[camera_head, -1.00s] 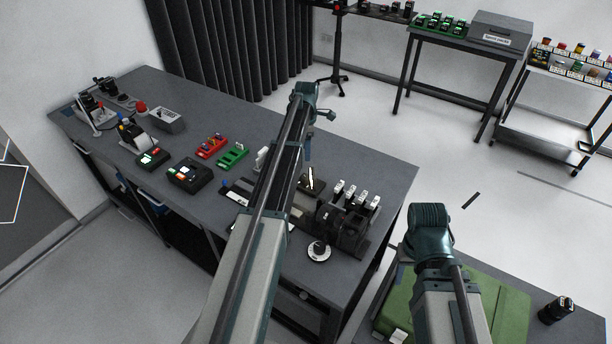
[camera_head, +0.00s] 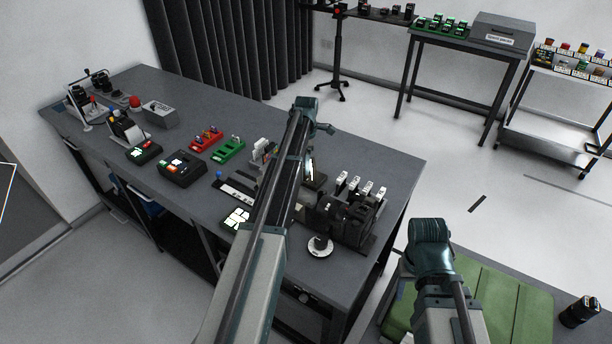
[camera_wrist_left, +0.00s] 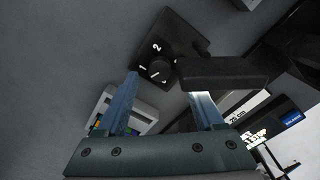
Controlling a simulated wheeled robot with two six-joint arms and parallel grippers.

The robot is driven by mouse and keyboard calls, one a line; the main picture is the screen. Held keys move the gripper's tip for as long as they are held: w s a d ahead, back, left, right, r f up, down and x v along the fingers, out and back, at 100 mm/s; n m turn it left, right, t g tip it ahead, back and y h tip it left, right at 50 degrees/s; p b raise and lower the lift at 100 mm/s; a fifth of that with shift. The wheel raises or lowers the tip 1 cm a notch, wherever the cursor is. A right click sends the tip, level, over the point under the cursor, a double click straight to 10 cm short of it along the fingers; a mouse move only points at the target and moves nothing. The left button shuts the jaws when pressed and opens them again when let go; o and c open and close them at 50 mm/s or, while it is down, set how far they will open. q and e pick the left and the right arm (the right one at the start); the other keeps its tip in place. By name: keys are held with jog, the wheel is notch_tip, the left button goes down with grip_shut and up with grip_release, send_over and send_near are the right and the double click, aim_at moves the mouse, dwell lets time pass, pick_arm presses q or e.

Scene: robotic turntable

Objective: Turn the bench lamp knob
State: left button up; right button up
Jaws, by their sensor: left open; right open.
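In the left wrist view a black round knob (camera_wrist_left: 160,68) sits on a dark plate with white marks, 1 and 2 among them. My left gripper (camera_wrist_left: 163,88) is open, its two blue fingers pointing towards the knob from either side. I cannot tell whether they touch it. A dark bar (camera_wrist_left: 228,72) with a bright glow under it covers part of the right-hand finger. In the head view a lit piece (camera_head: 310,170) shows beside my left arm; the left fingers are mostly hidden by the arm. My right arm shows at lower right, its gripper out of view.
The grey bench (camera_head: 390,165) also holds a round white dial (camera_head: 319,246), a rack of white-topped switches (camera_head: 362,190), a green block (camera_head: 229,149), a red block (camera_head: 207,138) and a black button box (camera_head: 181,168). A green mat (camera_head: 500,300) lies at lower right.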

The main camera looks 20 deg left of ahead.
pick_arm(q)
notch_tip(320, 180, down, 2)
jog(key=shift+f+b, duration=0.2)
jog(key=shift+b, duration=0.5)
grip_shut()
